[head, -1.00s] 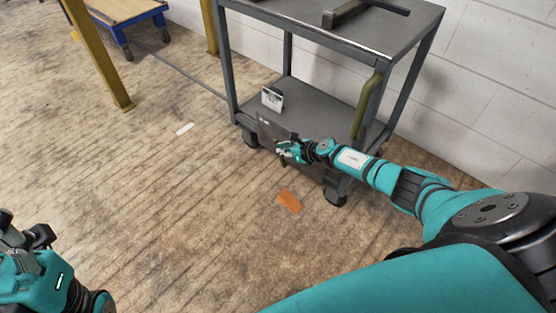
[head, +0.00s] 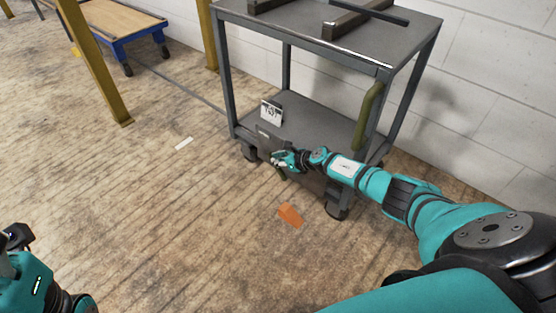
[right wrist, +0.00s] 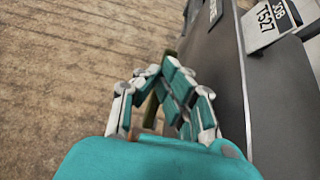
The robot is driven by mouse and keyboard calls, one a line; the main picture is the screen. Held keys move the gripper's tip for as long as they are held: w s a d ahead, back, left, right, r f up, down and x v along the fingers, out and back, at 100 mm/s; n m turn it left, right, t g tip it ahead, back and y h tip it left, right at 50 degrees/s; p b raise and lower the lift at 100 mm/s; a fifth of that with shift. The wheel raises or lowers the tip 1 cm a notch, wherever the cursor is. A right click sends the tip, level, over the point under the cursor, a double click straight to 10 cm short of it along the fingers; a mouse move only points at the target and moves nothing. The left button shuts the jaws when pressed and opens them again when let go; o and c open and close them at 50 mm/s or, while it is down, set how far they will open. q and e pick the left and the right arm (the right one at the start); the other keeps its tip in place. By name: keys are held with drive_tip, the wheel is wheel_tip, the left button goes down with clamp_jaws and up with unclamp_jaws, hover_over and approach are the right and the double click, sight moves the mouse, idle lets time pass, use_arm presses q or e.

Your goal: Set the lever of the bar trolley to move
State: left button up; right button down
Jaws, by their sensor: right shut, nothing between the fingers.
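The bar trolley (head: 345,121) is grey with two shelves and stands by the wall. An olive-green bar, which looks like its lever (head: 283,174), shows just below my right gripper (head: 275,160) at the front of the lower shelf. In the right wrist view the fingers (right wrist: 158,70) are closed together, with part of the olive bar (right wrist: 149,108) visible behind and between them. Whether they touch it I cannot tell. The lever's setting is not readable. My left gripper (head: 14,240) is cut off at the left edge.
A green handle (head: 368,115) runs up the trolley's right side. An orange piece (head: 290,215) lies on the floor. Yellow posts and a blue cart (head: 125,25) stand at back left.

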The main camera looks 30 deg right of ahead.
drive_tip(key=shift+s+d+r, duration=0.25)
drive_tip(key=shift+r, duration=0.05)
drive_tip(key=s+d+r, duration=0.1)
drive_tip(key=s+d, duration=0.3)
drive_tip(key=s, duration=0.9)
drive_tip(key=shift+d, duration=0.2)
